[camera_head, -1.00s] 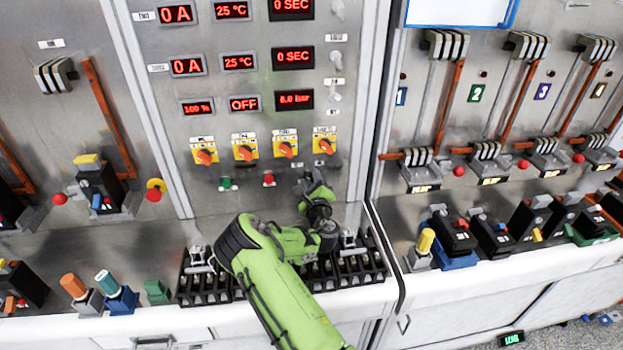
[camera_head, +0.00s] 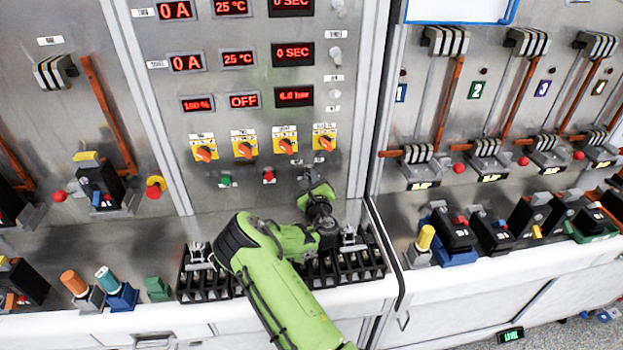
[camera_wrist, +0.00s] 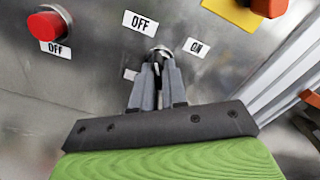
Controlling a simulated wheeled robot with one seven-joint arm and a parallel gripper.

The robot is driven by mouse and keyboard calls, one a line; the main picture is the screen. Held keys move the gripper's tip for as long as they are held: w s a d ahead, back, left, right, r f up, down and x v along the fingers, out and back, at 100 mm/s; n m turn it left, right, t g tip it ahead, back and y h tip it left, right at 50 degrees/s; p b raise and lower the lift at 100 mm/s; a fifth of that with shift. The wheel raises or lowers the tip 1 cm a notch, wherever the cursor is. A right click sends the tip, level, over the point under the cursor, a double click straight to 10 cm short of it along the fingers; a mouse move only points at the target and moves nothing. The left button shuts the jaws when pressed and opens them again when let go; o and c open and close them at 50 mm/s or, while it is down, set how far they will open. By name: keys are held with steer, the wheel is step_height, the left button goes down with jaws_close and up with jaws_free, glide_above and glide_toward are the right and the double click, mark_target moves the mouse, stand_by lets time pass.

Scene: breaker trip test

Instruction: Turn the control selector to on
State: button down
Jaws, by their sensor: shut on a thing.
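The control selector (camera_wrist: 158,53) is a small silver knob on the metal panel, seen in the wrist view. An OFF label (camera_wrist: 141,22) is above it to the left and an ON label (camera_wrist: 197,47) is to its right. My gripper (camera_wrist: 160,66) is shut on the selector, with its two grey fingers close together against the panel. In the head view my gripper (camera_head: 311,182) reaches the lower right of the middle panel and hides the selector. The selector's exact pointing direction is hidden between the fingers.
A red push button (camera_wrist: 48,25) is left of the selector. A yellow switch with an orange knob (camera_head: 324,143) is just above it. A black terminal rack (camera_head: 205,285) runs along the ledge below. A raised panel edge (camera_head: 366,110) stands to the right.

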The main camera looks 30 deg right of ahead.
steer(key=shift+w+a+r+m+b, duration=0.1)
steer(key=shift+m+b, duration=0.2)
steer(key=shift+m, duration=3.55)
steer(key=shift+a+m+b, duration=0.1)
steer(key=shift+m+b, duration=0.2)
steer(key=shift+m, duration=3.55)
steer(key=c, duration=1.2)
jaws_free()
steer(key=shift+o, duration=0.2)
steer(key=b+v, duration=1.3)
steer(key=v, duration=0.2)
steer(key=shift+s+a, duration=0.2)
steer(key=shift+s, duration=0.1)
